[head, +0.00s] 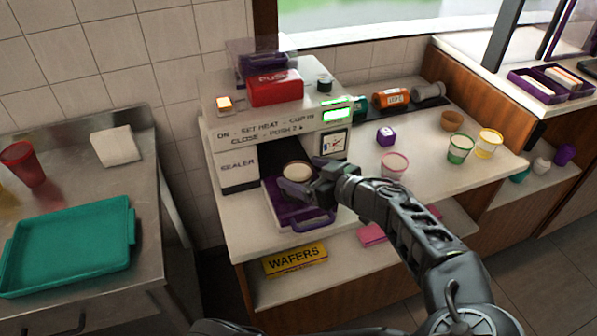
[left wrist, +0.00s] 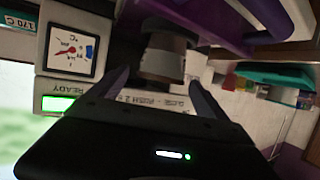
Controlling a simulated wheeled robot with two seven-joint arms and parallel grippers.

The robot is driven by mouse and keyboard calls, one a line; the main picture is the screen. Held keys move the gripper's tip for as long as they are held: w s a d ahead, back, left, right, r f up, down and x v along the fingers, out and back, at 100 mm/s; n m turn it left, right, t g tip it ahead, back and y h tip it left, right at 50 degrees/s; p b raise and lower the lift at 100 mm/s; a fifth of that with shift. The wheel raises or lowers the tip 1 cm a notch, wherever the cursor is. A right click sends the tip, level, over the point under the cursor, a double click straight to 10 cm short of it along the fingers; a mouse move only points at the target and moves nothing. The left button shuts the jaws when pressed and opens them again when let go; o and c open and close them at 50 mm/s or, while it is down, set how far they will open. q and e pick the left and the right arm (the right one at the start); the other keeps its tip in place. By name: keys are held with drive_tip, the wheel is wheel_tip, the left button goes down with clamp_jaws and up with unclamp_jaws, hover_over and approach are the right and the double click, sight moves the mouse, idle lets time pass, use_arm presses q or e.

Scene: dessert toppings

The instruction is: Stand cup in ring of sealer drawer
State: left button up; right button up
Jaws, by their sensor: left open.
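The sealer (head: 236,168) stands on the white counter with its purple drawer (head: 312,222) pulled out at the front. A pale round cup top (head: 297,171) shows over the drawer's ring area. My left gripper (head: 304,180) is open at the cup's near side. In the left wrist view, my open fingers (left wrist: 158,80) lie either side of a greyish round body, seemingly the cup (left wrist: 162,62), beside the purple drawer (left wrist: 290,22). The ring is mostly hidden, so I cannot tell how fully the cup sits in it. My right gripper is out of view.
Pink-rimmed (head: 394,165), green (head: 460,149) and yellow (head: 488,144) cups stand to the right on the counter, near a small purple box (head: 386,136). A wafers box (head: 295,260) lies on the shelf below. A teal tray (head: 70,248) is on the left metal table.

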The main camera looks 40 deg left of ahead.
use_arm(q)
drive_tip(key=b+v, duration=0.1)
drive_tip(key=v, duration=0.8)
drive_tip(key=shift+s+d+r+b, duration=0.1)
drive_tip(key=shift+d+b, duration=0.25)
drive_tip(key=shift+d, duration=0.05)
idle(0.8)
